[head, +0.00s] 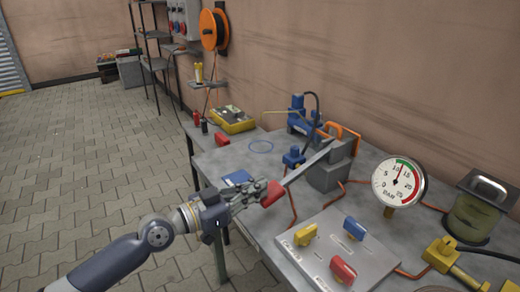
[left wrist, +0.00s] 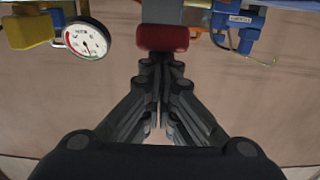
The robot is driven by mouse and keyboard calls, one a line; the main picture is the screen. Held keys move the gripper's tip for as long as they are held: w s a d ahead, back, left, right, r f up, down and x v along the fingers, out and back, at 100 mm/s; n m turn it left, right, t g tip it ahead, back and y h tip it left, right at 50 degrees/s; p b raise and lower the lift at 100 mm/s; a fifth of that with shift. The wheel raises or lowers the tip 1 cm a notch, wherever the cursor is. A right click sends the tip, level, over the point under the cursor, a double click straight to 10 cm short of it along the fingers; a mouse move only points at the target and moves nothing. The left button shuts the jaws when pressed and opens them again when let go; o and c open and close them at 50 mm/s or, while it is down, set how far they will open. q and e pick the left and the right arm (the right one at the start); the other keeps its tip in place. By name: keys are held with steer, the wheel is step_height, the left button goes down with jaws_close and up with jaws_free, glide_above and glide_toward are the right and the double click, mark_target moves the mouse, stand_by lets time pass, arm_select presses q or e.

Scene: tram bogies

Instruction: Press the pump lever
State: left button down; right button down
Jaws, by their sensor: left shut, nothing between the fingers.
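The pump lever (head: 305,165) is a grey bar rising from the grey pump block (head: 328,178) on the table. It slopes down to the left and ends in a red grip (head: 272,194). My left gripper (head: 262,188) is shut and empty, with its fingertips right at the red grip in the head view. In the left wrist view the red grip (left wrist: 162,38) sits straight ahead of the closed fingertips (left wrist: 160,62). Whether they touch it I cannot tell. My right gripper is not in view.
A pressure gauge (head: 399,183) stands right of the pump. Blue fittings (head: 293,157) stand behind the lever. Orange hoses cross the table.

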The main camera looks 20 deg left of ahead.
arm_select(q)
steer(key=shift+s+f, duration=0.1)
steer(key=shift+f, duration=0.55)
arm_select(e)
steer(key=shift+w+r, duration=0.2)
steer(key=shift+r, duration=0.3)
arm_select(q)
steer(key=shift+f, duration=0.1)
steer(key=shift+s+a+f, duration=0.1)
steer(key=shift+s+a, duration=0.1)
steer(key=shift+s, duration=0.05)
steer(key=r+v, duration=0.1)
steer(key=v, duration=1)
steer(key=shift+r, duration=0.3)
steer(key=shift+a, duration=0.15)
stand_by(0.4)
